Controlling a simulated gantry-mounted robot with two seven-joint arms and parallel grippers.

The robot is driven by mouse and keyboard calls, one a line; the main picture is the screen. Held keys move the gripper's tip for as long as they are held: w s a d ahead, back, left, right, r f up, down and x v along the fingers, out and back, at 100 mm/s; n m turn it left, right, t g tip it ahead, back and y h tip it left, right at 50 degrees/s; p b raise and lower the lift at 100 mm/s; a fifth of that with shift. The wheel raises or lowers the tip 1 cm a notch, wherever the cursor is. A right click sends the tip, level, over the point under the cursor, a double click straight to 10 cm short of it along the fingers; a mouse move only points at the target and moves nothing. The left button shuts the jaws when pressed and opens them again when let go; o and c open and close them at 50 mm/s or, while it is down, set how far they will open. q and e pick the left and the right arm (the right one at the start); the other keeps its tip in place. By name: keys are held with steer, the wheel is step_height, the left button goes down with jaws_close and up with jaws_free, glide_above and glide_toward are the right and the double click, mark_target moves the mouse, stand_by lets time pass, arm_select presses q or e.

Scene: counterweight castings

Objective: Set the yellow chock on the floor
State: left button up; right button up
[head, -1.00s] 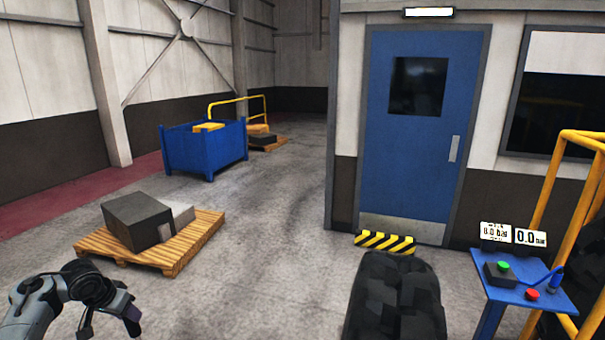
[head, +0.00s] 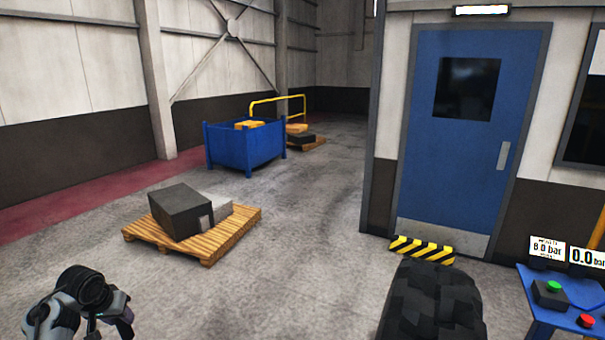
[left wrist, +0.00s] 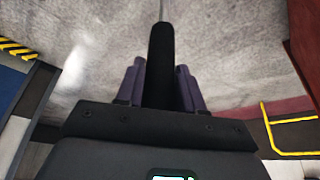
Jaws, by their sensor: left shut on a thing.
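My left gripper (head: 112,318) is low at the left of the head view, over the floor (head: 300,270). In the left wrist view its purple fingers (left wrist: 160,88) are shut on a black handle (left wrist: 160,62) with a thin grey shaft. No plain yellow chock is clearly recognisable. A yellow-and-black striped block (head: 421,248) lies on the floor before the blue door. A small yellow thing (head: 250,124) shows at the top of the blue bin (head: 240,150); I cannot tell if it is a chock. My right gripper is not in view.
A wooden pallet (head: 228,238) carries a dark block (head: 180,208) and a grey piece. A dark lumpy object (head: 435,305) stands at the front, beside a blue control stand (head: 540,318). A yellow rail (head: 278,98) is behind the bin. Open floor lies mid-view.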

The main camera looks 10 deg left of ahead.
arm_select(q)
steer(key=shift+s+a+r, duration=0.2)
steer(key=shift+s, duration=0.15)
steer(key=d+f+m+h, duration=0.1)
steer(key=d+f, duration=0.2)
steer(key=d, duration=0.6)
steer(key=d+f+m, duration=0.1)
steer(key=d+f, duration=0.3)
steer(key=d, duration=0.5)
steer(key=s+d+f+m, duration=0.1)
steer(key=s+d, duration=0.3)
steer(key=d, duration=0.4)
steer(key=s+d+f+m, duration=0.1)
steer(key=s+d, duration=0.4)
steer(key=d, duration=0.4)
steer(key=p+v, duration=2.1)
steer(key=p, duration=0.1)
steer(key=shift+s+a+p, duration=0.35)
steer(key=shift+a, duration=0.15)
steer(key=shift+f, duration=0.1)
